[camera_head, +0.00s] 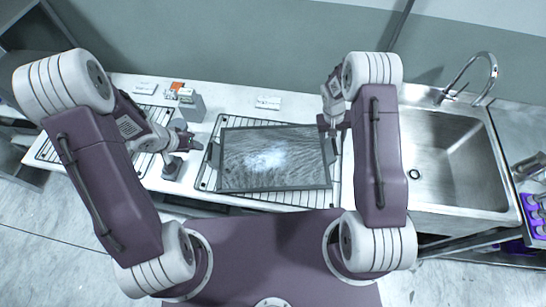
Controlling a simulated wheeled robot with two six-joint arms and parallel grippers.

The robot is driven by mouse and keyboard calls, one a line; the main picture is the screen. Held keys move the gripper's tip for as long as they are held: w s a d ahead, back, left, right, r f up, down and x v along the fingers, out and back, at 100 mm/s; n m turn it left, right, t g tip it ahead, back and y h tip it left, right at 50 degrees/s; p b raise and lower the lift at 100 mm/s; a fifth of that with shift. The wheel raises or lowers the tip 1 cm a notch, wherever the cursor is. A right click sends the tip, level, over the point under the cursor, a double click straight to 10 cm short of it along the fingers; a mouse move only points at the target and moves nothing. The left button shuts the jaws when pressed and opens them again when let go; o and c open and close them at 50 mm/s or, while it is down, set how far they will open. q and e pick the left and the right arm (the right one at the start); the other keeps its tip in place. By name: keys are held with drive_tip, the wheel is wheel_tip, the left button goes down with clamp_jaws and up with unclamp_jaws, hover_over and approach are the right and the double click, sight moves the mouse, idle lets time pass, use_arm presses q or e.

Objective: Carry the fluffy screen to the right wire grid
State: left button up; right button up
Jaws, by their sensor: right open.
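The fluffy screen (290,165), a dark-framed panel with a grey, furry-looking face and a bright white patch, lies on the right wire grid (206,178). It sits slightly askew, with grid wires showing around its edges. My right gripper (329,127) is open at the screen's upper right corner; whether it touches the frame is unclear. My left gripper (194,140) is just left of the screen's left edge, apart from it; its small dark fingers do not show clearly whether they are open. The left wire grid (47,149) is partly hidden behind my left arm.
A grey box (194,108) with small orange and white items stands behind my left gripper. A small dark stand (172,166) is below it. A sink (455,165) with a tap (484,75) is at right. White labels lie along the back of the counter.

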drive_tip(key=r, duration=0.3)
drive_tip(key=a+r, duration=0.1)
drive_tip(key=r, duration=0.1)
drive_tip(key=shift+a+r, duration=0.1)
drive_tip(key=shift+r, duration=0.3)
